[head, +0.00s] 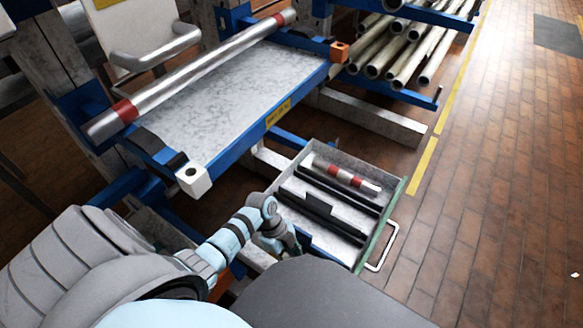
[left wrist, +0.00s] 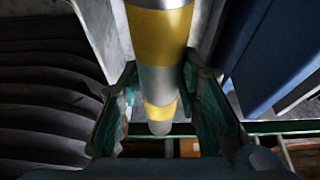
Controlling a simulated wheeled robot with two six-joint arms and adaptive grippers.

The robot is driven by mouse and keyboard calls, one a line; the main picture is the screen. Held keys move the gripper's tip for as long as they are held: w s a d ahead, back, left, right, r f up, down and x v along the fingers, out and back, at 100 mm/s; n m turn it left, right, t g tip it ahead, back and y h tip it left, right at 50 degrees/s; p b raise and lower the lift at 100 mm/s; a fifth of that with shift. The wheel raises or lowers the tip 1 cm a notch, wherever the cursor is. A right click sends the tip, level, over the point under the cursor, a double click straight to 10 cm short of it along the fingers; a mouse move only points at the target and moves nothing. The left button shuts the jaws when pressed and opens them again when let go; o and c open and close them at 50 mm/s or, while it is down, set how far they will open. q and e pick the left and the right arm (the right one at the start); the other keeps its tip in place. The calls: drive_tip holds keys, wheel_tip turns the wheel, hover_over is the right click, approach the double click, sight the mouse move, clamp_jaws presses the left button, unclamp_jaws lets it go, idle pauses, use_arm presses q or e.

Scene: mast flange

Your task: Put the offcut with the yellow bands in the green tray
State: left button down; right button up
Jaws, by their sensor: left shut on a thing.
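The offcut with yellow bands (left wrist: 160,75) is a silvery tube in the left wrist view. My left gripper (left wrist: 160,108) is shut on it, with a finger on each side. In the head view my left gripper (head: 293,246) is low at the near side of an open grey tray with a green front edge (head: 385,235). The yellow-banded offcut cannot be made out there. The green edge also shows in the left wrist view (left wrist: 270,127), beyond the offcut. I cannot tell whether the offcut touches the tray. My right gripper is not in view.
A red-banded offcut (head: 346,176) lies in the tray's far section, past black dividers (head: 325,205). A wire handle (head: 385,248) sticks out in front. Above is a blue-framed shelf (head: 235,92) with a long red-banded tube (head: 190,72).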

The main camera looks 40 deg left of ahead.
sight(287, 255)
use_arm(q)
wheel_tip(287, 255, down, 3)
drive_tip(key=shift+f+b, duration=0.15)
drive_tip(key=shift+b, duration=0.55)
drive_tip(key=shift+f+b, duration=0.35)
drive_tip(key=shift+f, duration=0.15)
drive_tip(key=c, duration=1.2)
unclamp_jaws()
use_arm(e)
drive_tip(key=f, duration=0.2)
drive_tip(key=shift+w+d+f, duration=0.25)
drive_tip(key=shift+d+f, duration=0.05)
use_arm(q)
drive_tip(key=shift+r, duration=0.25)
drive_tip(key=p+v, duration=0.5)
drive_tip(key=v, duration=0.3)
drive_tip(key=shift+d+r, duration=0.1)
drive_tip(key=shift+r, duration=0.15)
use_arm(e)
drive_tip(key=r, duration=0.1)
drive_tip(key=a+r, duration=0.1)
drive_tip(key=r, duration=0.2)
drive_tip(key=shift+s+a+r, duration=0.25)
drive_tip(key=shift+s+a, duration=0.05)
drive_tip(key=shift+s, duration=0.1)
